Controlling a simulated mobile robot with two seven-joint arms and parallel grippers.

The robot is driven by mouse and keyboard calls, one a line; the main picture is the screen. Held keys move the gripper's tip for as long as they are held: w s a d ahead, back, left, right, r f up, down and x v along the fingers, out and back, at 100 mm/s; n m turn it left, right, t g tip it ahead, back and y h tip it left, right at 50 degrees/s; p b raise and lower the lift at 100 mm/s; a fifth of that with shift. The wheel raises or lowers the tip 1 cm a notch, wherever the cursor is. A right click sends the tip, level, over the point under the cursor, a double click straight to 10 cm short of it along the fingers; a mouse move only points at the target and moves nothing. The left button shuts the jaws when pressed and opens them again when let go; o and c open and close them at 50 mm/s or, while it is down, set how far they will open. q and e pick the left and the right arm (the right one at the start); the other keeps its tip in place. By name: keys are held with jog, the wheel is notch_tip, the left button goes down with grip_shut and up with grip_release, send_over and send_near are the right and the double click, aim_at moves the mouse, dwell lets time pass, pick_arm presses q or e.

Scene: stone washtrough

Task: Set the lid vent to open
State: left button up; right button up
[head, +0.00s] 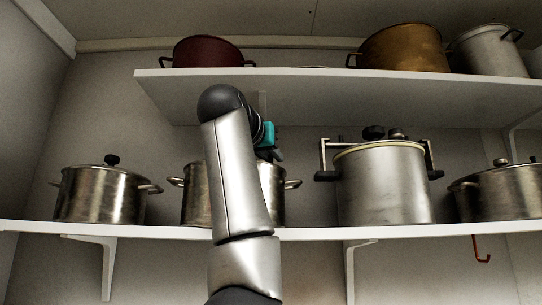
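My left arm rises from the bottom middle. Its gripper (269,152) is mostly hidden behind my own forearm; only a teal and dark part shows, over the lid area of a steel pot (272,190) that my arm half covers. I cannot tell whether it touches that pot or whether its fingers are open. A large clamped steel pot (382,186) stands to the right, with a pale seal ring and dark knobs (374,132) on its lid. A lidded steel pot (100,194) with a black knob stands at left. No vent or its setting can be made out clearly. My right gripper is not in view.
The pots stand on a white lower shelf (330,233). An upper shelf (345,82) overhangs them and holds a dark red pot (206,52), a brass-coloured pot (405,49) and a grey pot (488,52). Another steel pot (502,194) stands at right. A copper-coloured hook (482,256) hangs below.

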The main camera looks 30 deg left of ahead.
pick_arm(q)
jog(key=o, duration=0.4)
jog(key=shift+c, duration=0.2)
jog(key=shift+s+d, duration=0.1)
jog(key=shift+s, duration=0.25)
jog(key=b+v, duration=0.5)
jog(key=v, duration=0.9)
jog(key=shift+s, duration=0.25)
